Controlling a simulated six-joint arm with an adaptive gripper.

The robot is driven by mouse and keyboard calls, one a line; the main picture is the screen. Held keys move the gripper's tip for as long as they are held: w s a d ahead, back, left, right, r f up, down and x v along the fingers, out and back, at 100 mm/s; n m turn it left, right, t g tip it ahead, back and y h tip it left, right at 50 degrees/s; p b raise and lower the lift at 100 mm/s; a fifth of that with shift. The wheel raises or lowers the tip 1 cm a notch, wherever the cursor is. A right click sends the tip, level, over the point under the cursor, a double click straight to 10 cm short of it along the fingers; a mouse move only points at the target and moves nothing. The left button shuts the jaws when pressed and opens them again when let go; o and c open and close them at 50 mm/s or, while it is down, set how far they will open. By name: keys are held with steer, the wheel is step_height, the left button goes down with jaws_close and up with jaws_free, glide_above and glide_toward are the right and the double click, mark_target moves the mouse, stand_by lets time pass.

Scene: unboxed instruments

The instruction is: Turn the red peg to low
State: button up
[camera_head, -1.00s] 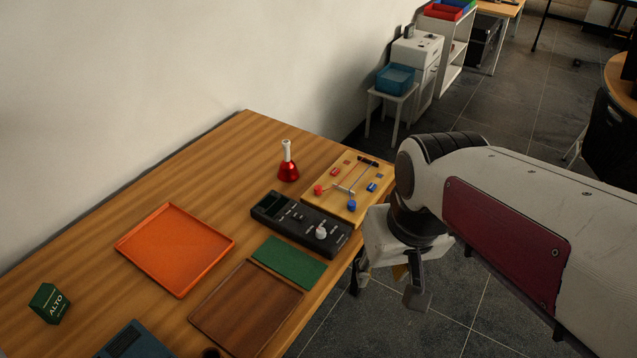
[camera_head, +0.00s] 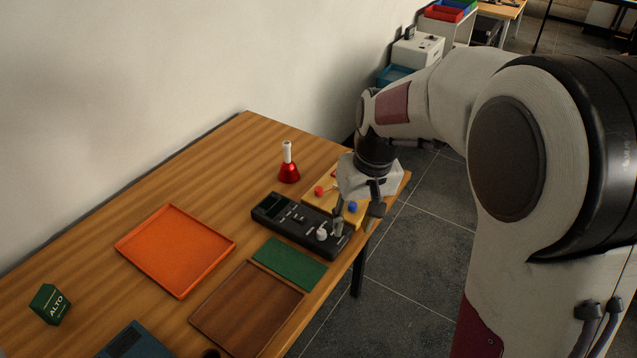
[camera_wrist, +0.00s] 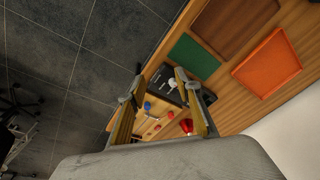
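The red peg (camera_head: 319,190) is a small red knob near the left edge of a wooden board (camera_head: 352,217). A blue peg (camera_head: 352,207) stands on the same board, nearer the front. In the wrist view the board (camera_wrist: 143,124) shows between my fingers, with the blue peg (camera_wrist: 148,106) and the red peg (camera_wrist: 157,127) on it. My gripper (camera_head: 355,205) hangs over the board and hides much of it. In the wrist view my gripper (camera_wrist: 157,85) has its fingers spread wide, with nothing held. Any "low" marking is too small to read.
A black device (camera_head: 290,219) with a white knob (camera_head: 321,234) lies beside the board. A green mat (camera_head: 289,262), wooden tray (camera_head: 200,318), orange tray (camera_head: 122,246) and green ALTO box (camera_head: 50,304) lie leftward. The table's right edge is close.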

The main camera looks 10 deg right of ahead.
mark_target(319, 189)
steer(key=w+f+n, duration=0.1)
steer(key=w+f, duration=0.2)
steer(key=w, duration=0.4)
steer(key=w+f+n, duration=0.1)
steer(key=w+f, duration=0.2)
steer(key=w, duration=0.4)
steer(key=w+f+n+t+y, duration=0.1)
steer(key=w+f, duration=0.3)
steer(key=w, duration=0.2)
steer(key=shift+w+d, duration=0.2)
steer(key=shift+w, duration=0.2)
steer(key=w+r+n, duration=0.1)
steer(key=w+r+n+t, duration=0.1)
steer(key=w, duration=0.1)
steer(key=shift+w+a+r, duration=0.1)
steer(key=shift+w+r, duration=0.1)
steer(key=shift+r, duration=0.15)
steer(key=shift+f, duration=0.1)
steer(key=shift+x, duration=3.8)
steer(key=shift+w, duration=0.15)
